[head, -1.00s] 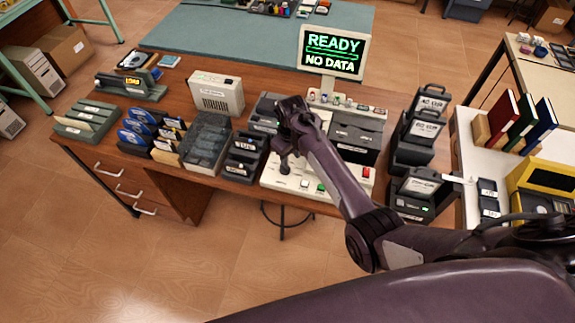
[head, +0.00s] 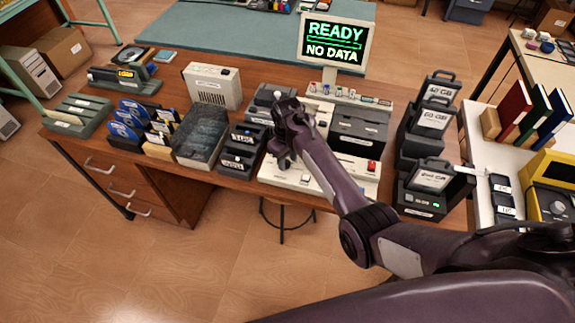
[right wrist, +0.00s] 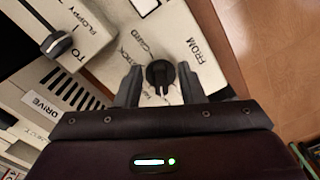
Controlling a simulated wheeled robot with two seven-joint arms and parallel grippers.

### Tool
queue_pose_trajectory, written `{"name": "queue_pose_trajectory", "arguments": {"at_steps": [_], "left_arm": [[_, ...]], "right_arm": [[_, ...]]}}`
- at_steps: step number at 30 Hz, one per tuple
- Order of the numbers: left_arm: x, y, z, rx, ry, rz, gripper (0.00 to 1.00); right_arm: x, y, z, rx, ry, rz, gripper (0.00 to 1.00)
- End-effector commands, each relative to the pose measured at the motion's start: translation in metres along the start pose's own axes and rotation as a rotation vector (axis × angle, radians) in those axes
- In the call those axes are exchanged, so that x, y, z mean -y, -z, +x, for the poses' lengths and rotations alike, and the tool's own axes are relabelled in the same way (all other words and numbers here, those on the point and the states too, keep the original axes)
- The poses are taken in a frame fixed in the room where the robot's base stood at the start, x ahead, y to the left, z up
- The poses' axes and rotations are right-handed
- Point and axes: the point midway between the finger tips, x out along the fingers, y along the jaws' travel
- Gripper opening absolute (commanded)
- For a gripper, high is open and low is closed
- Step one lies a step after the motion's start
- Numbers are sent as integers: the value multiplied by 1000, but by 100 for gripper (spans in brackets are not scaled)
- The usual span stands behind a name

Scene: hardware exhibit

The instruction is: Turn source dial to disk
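The source dial (right wrist: 160,73) is a round black knob on the cream console by the word FROM, seen in the right wrist view. Labels beside it read CARD and a partly hidden word ending in CK or SK. My right gripper (right wrist: 159,84) is open, with one finger on each side of the knob and a small gap showing at each. Which label the knob points at is hard to tell. In the head view my right gripper (head: 281,158) is low over the left part of the console (head: 300,181) and hides the dial. My left gripper is not in view.
A second black control (right wrist: 56,44) marked TO, with FLOPPY near it, sits at upper left. The monitor (head: 335,42) reads READY, NO DATA. Labelled black drives (head: 240,147) stand left of the console, and a drive stack (head: 430,120) stands right.

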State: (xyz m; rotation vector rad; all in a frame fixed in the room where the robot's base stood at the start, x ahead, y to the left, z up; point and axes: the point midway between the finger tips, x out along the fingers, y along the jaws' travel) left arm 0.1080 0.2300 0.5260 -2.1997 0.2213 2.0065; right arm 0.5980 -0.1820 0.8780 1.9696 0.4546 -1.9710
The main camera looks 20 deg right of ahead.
Motion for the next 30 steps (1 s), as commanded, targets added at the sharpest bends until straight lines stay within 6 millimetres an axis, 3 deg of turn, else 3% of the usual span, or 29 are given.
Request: {"name": "queue_pose_trajectory", "arguments": {"at_steps": [9,18,30], "left_arm": [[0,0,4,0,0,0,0],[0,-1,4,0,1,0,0],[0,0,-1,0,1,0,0]], "right_arm": [[0,0,3,-1,0,0,35],[0,0,3,-1,0,0,0],[1,0,2,-1,0,53,0]]}}
